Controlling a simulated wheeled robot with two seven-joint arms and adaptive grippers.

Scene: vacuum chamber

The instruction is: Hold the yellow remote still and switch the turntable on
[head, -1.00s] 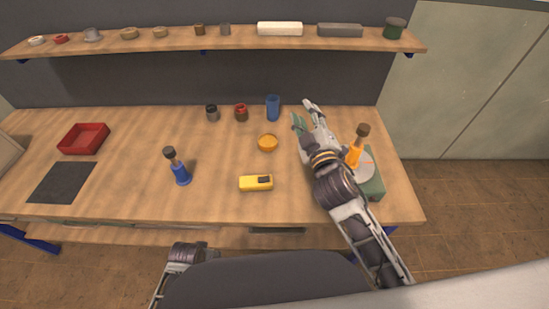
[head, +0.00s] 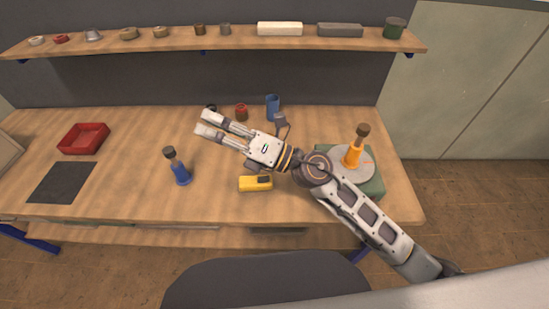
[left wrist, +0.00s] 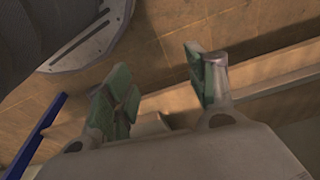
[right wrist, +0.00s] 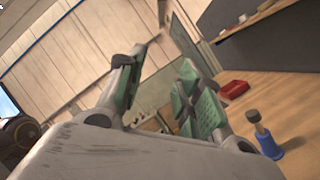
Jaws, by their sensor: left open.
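The yellow remote (head: 250,184), with a dark patch at one end, lies on the bench, just below my right wrist in the head view. The turntable (head: 373,185) is a green base with a grey disc at the bench's right end. An orange bottle (head: 353,154) with a brown top stands on the disc. My right gripper (head: 206,122) is open and empty above the bench, pointing left, its forearm crossing in front of the turntable. My left gripper (left wrist: 157,60) is open and empty in the left wrist view, low near the bench edge, and out of the head view.
A blue bottle (head: 181,174) stands left of the remote. A red tray (head: 84,138) and a dark mat (head: 62,183) lie further left. A red jar (head: 241,112) and a blue cup (head: 273,106) stand at the back. The shelf (head: 180,43) holds several small items.

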